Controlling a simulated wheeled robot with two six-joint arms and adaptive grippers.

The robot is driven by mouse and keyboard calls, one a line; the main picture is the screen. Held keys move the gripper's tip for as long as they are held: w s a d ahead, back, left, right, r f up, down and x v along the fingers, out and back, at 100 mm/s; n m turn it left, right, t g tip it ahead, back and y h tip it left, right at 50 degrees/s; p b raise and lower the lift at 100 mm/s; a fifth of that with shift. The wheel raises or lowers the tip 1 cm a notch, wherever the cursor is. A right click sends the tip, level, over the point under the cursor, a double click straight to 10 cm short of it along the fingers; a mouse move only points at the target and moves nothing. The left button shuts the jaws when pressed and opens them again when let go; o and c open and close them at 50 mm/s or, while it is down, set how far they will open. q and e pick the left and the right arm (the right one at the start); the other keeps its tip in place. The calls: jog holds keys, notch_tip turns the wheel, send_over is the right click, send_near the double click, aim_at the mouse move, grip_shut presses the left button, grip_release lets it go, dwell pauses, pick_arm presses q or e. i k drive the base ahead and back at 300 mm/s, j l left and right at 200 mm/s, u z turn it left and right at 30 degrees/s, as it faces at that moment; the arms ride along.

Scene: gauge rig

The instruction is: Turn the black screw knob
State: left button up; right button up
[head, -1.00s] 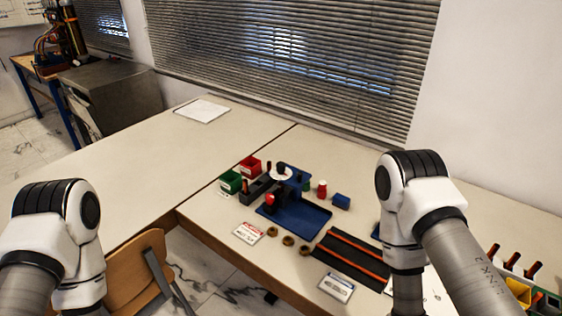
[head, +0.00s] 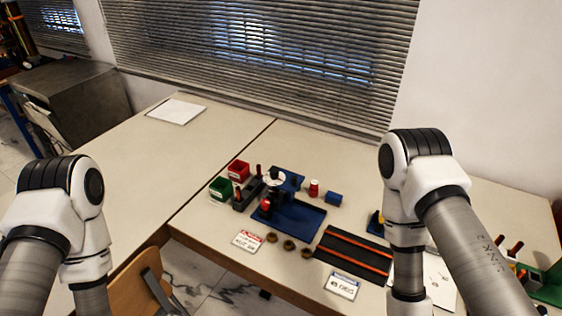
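The gauge rig stands on the table in the middle of the head view. It has a blue base plate (head: 302,217), a white dial (head: 271,179) and a red part (head: 265,204) at its left. A small dark piece sits at the top of the dial; it is too small to tell whether it is the black screw knob. My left arm is at the lower left and my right arm is right of the rig, both apart from it. Both arms run out of the bottom of the picture, and neither gripper is in view.
Left of the rig are a red bin (head: 238,170), a green bin (head: 220,188) and a dark tool block. In front lie several brown rings (head: 289,245), a label card (head: 248,241) and a black mat with orange stripes (head: 350,256). The left table is mostly clear, with a paper sheet (head: 176,111).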

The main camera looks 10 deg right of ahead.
aim_at(273, 170)
jog(key=i+j+z, duration=0.8)
jog(key=j, duration=0.2)
jog(key=i+j+z, duration=0.1)
jog(key=j+z, duration=0.15)
jog(key=j, duration=0.15)
